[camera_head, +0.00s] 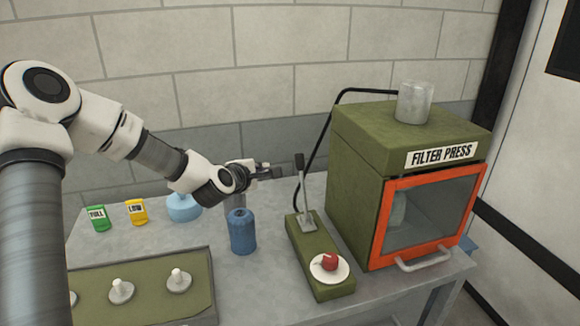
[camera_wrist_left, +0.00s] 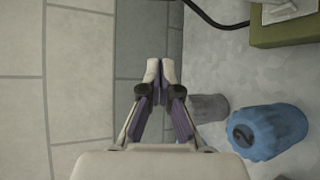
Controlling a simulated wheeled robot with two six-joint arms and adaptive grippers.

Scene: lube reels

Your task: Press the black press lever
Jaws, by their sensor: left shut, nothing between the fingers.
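The press lever (camera_head: 301,180) stands nearly upright on the green lever base (camera_head: 319,262), with a black knob on top of a grey shaft. My left gripper (camera_head: 275,171) is shut and empty, to the left of the lever just below knob height. A small gap shows between its fingertips and the lever. In the left wrist view the shut fingertips (camera_wrist_left: 161,70) are in front of the wall, and a corner of the green base (camera_wrist_left: 285,32) shows at top right. I cannot make out the black knob there. My right gripper is out of view.
A red button (camera_head: 329,262) on a white disc sits on the lever base's front end. The green filter press (camera_head: 358,185) with an orange-framed door stands right. A black hose (camera_head: 326,130) curves behind the lever. A blue container (camera_head: 242,232) stands below my gripper.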

